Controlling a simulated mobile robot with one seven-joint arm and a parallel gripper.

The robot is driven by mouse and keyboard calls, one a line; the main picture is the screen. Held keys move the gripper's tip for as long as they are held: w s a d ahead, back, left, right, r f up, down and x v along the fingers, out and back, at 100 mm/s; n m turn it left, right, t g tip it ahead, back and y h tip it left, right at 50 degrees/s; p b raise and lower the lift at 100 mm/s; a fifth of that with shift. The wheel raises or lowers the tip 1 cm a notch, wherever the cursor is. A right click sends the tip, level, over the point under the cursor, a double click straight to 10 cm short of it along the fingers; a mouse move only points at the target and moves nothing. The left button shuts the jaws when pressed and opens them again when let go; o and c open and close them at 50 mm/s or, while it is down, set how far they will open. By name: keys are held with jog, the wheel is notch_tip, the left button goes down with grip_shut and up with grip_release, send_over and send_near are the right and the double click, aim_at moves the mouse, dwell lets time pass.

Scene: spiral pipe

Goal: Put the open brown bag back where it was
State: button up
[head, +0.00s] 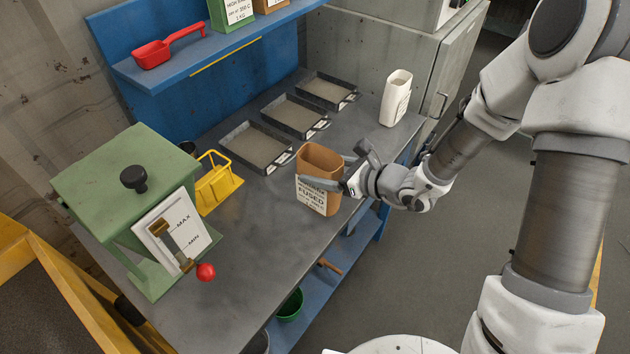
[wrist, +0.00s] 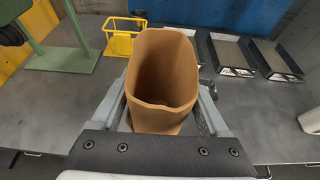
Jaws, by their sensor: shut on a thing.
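The open brown bag (head: 319,163) is upright near the front edge of the grey bench, with a white label reading "FUSED" on its front. In the wrist view the bag (wrist: 160,80) fills the middle, and I look into its open, empty-looking top. My gripper (head: 335,184) reaches in from the right and is shut on the bag, one finger along each side. Both fingers also show in the wrist view. Whether the bag's bottom touches the bench I cannot tell.
Several black trays (head: 255,147) of grey material lie behind the bag. A yellow wire holder (head: 217,184) and a green hopper (head: 125,190) with a red-knobbed lever stand left. A white container (head: 395,98) stands at the right end. A blue shelf (head: 215,50) holds a red scoop (head: 165,48).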

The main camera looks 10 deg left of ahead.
jog(key=shift+w+a+f, duration=0.15)
jog(key=shift+a+f, duration=0.1)
jog(key=shift+f, duration=0.6)
jog(key=shift+w+a+f, duration=0.1)
jog(key=shift+a+f, duration=0.15)
jog(key=shift+f, duration=0.6)
jog(key=shift+w+a+f, duration=0.15)
jog(key=shift+a+f, duration=0.1)
jog(key=shift+f, duration=0.6)
jog(key=shift+f, duration=0.2)
jog(key=o, duration=1.5)
jog(key=shift+r, duration=0.1)
